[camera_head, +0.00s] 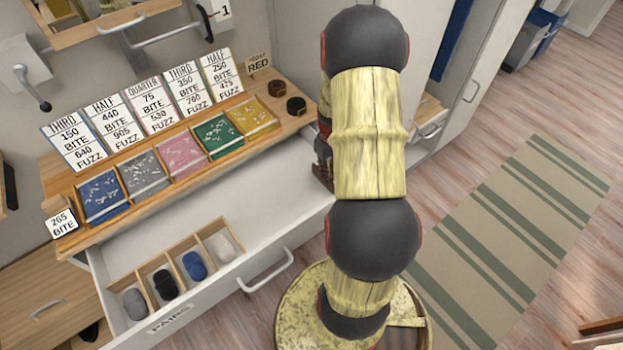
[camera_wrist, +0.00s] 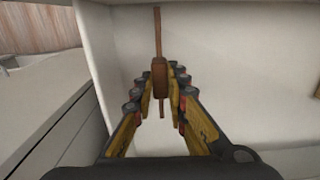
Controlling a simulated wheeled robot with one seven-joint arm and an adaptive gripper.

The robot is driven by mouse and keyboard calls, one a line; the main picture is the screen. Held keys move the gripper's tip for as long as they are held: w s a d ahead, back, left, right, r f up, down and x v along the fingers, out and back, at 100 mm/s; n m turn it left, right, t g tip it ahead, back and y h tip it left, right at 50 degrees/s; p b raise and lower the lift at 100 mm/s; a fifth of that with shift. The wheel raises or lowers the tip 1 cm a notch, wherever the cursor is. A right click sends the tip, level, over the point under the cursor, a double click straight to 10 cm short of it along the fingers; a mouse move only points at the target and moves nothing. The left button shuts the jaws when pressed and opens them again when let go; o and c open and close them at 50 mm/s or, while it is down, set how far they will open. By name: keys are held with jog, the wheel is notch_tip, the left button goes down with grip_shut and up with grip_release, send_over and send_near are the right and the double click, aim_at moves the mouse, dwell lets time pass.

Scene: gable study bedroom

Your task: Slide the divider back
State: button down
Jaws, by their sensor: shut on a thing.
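My gripper (camera_wrist: 160,84) is closed around a small brown wooden block (camera_wrist: 159,68), which looks like the grip on the divider. The divider (camera_wrist: 157,28) shows in the wrist view as a thin brown strip, nearly edge-on, running above and below the block. It stands inside the white drawer, whose pale inner wall (camera_wrist: 225,60) lies behind it. In the head view the open drawer (camera_head: 215,240) shows, but my arm hides the divider at its right end. Only part of my gripper (camera_head: 322,165) shows there, beside my arm.
A slotted wooden tray (camera_head: 194,240) with several rolled socks sits at the drawer front, left of a bare drawer floor. A wooden top (camera_head: 60,190) above the drawer holds coloured sample trays and cards. A drawer handle (camera_head: 268,272) juts out in front. A striped rug (camera_head: 500,240) lies right.

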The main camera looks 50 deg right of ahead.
jog(key=shift+s+d, duration=0.2)
jog(key=shift+d, duration=0.55)
jog(key=shift+s+d, duration=0.15)
jog(key=shift+d, duration=0.65)
jog(key=shift+s+d, duration=0.2)
jog(key=shift+d, duration=0.55)
jog(key=c, duration=1.8)
grip_release()
jog(key=shift+o, duration=0.2)
jog(key=shift+r, duration=0.15)
notch_tip(320, 180, up, 8)
